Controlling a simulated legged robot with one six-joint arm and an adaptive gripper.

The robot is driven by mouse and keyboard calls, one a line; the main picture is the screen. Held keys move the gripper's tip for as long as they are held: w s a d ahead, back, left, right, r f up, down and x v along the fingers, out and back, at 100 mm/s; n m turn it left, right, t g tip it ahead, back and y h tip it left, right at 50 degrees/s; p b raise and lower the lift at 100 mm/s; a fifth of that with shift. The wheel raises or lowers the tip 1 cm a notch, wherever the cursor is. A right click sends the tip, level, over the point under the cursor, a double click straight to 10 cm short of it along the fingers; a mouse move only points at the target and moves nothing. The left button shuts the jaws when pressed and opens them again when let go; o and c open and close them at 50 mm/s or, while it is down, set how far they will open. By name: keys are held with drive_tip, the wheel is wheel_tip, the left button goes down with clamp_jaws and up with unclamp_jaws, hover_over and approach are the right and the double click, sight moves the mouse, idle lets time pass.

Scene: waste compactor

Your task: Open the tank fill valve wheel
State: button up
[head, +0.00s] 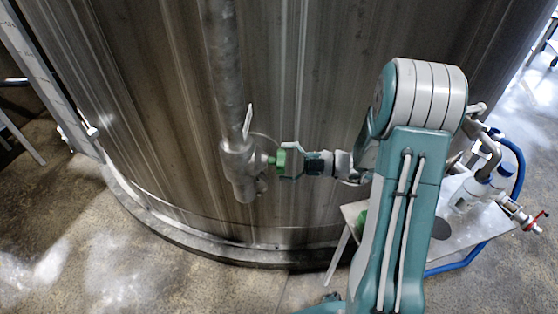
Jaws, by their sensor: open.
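The tank fill valve (240,165) is a grey metal body at the lower end of a vertical pipe in front of the large steel tank. Its small green wheel (279,161) faces right, towards my arm. My gripper (287,161) comes in level from the right, with its fingertips at the wheel. It is open, and the wheel appears to lie at or between the fingers. The view is too small to tell whether they touch it. Part of the wheel is hidden by the gripper.
The vertical pipe (224,70) runs up from the valve, close to the tank wall (130,110). The floor at left is clear.

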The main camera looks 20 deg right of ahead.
drive_tip(key=shift+w+a, duration=0.15)
drive_tip(key=shift+a, duration=0.35)
drive_tip(key=shift+d, duration=0.1)
drive_tip(key=shift+c, duration=0.3)
drive_tip(key=c, duration=0.7)
drive_tip(key=shift+c, duration=0.2)
